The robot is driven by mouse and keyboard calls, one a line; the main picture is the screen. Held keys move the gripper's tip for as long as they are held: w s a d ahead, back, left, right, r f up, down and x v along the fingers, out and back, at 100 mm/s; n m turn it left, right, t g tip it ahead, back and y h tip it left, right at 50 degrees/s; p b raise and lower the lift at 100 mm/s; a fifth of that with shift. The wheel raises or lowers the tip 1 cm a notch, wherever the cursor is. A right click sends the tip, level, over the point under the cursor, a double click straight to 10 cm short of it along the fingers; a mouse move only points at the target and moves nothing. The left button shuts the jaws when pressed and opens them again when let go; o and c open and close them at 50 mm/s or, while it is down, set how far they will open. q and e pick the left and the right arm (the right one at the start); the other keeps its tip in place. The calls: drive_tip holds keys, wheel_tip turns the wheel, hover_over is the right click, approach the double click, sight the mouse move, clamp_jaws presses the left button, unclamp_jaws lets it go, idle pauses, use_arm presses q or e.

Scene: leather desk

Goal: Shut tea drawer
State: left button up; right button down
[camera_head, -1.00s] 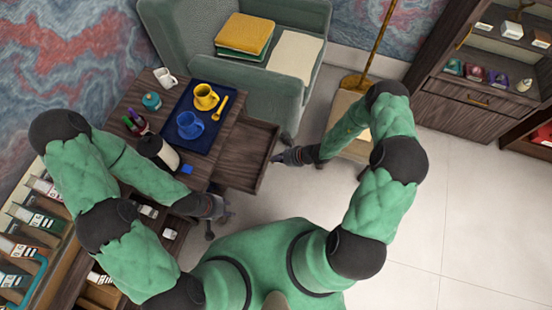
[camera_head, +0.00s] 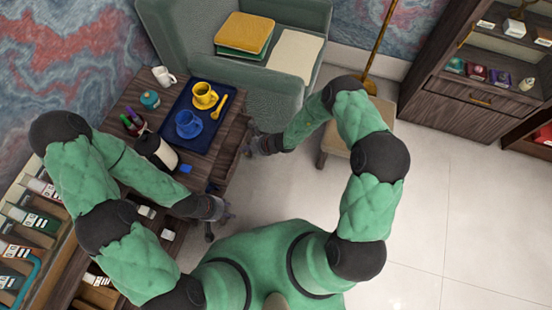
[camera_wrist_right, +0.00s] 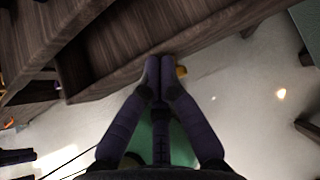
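The wooden tea drawer (camera_wrist_right: 204,41) is in the right side of the dark wooden desk (camera_head: 127,104).
A blue tray (camera_head: 180,137) on the desk holds a yellow cup (camera_head: 204,94) and a blue cup (camera_head: 188,124). A white-and-black pot (camera_head: 157,151) is in front of it. A green armchair (camera_head: 190,38) stands behind, a stool (camera_head: 335,145) to the right. The floor at right is clear.

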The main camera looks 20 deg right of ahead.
sight(236, 146)
drive_tip(key=shift+w+a+b, duration=0.2)
drive_tip(key=shift+w+a, duration=0.45)
drive_tip(key=shift+a, duration=0.3)
drive_tip(key=shift+w+a+b, duration=0.2)
drive_tip(key=shift+w+a, duration=0.4)
drive_tip(key=shift+a, duration=0.35)
drive_tip(key=shift+d, duration=0.1)
